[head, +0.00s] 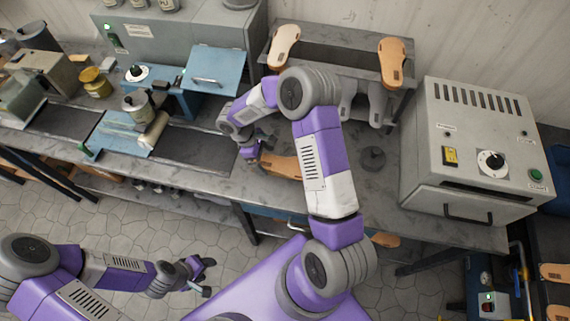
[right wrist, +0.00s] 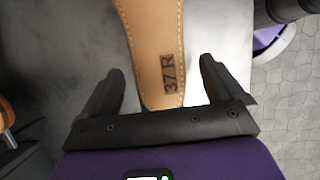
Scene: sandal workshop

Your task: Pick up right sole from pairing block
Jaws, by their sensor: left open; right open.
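A tan sole stamped "37 R" (right wrist: 155,50) lies between the fingers of my right gripper (right wrist: 160,90) in the right wrist view. The fingers are open, one on each side of its near end, with gaps showing. In the head view the tan sole (head: 282,167) lies at the bench's front, partly hidden by my right arm. My right gripper (head: 248,152) is at its left end. I cannot make out the pairing block under it. My left gripper (head: 203,275) is open and empty above the floor, away from the bench.
Two tan sandal pieces (head: 283,45) (head: 392,62) sit on a rack (head: 335,57) at the back. A grey oven-like box (head: 475,150) stands on the right. A blue press (head: 215,72) and a pot (head: 136,103) stand on the left.

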